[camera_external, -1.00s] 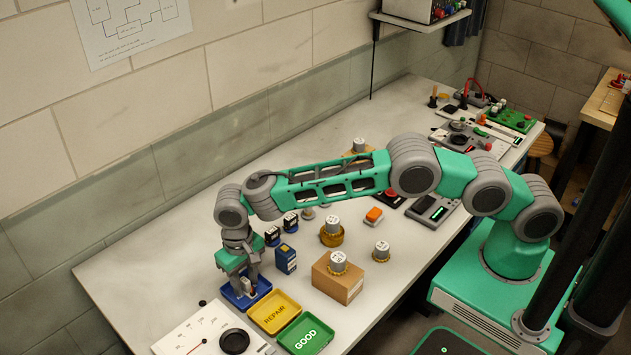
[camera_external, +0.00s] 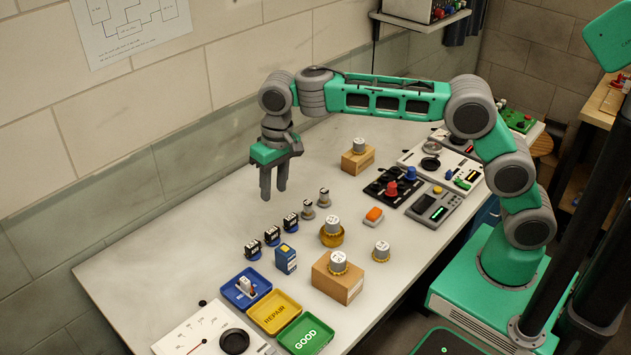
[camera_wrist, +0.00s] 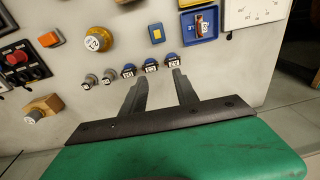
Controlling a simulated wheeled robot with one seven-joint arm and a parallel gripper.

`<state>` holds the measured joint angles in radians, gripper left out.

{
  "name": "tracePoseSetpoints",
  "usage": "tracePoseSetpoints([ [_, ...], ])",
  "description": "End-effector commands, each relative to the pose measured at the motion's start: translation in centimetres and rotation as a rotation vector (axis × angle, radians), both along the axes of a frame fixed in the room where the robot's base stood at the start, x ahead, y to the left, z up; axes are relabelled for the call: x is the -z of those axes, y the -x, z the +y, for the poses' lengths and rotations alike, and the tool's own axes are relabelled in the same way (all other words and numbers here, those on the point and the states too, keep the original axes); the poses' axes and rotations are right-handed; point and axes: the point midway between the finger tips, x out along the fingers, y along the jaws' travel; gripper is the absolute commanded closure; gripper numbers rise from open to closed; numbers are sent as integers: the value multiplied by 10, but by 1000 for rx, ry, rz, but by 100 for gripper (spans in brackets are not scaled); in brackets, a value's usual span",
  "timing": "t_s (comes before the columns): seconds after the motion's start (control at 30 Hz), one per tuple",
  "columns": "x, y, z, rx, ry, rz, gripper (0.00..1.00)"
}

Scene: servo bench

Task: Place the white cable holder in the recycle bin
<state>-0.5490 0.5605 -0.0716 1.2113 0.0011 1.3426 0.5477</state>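The white cable holder (camera_external: 244,285), a small white piece with a bit of red beside it, is inside the blue tray (camera_external: 262,284). The tray's lettering is mostly covered. In the wrist view, the holder (camera_wrist: 203,24) shows in the same blue tray (camera_wrist: 186,24) at the top right. My gripper (camera_external: 273,193) is above the back part of the bench, well away from the tray. Its two fingers (camera_wrist: 159,78) are apart, with nothing between them.
A yellow REPAIR tray (camera_external: 287,304) and green GOOD tray (camera_external: 318,325) adjoin the blue one. Several small blue-based parts (camera_external: 272,236) stand between my gripper and the trays. A meter panel (camera_external: 195,322) is at the front left. The bench's back left is clear.

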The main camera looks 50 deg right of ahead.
Motion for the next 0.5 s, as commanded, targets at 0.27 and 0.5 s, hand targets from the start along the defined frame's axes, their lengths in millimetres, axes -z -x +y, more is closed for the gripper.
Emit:
tracePoseSetpoints([
  [0.27, -34, 82, -196, 7, -9, -147, 64],
  [0.5, 13, 183, -291, 5, 37, -253, 64],
])
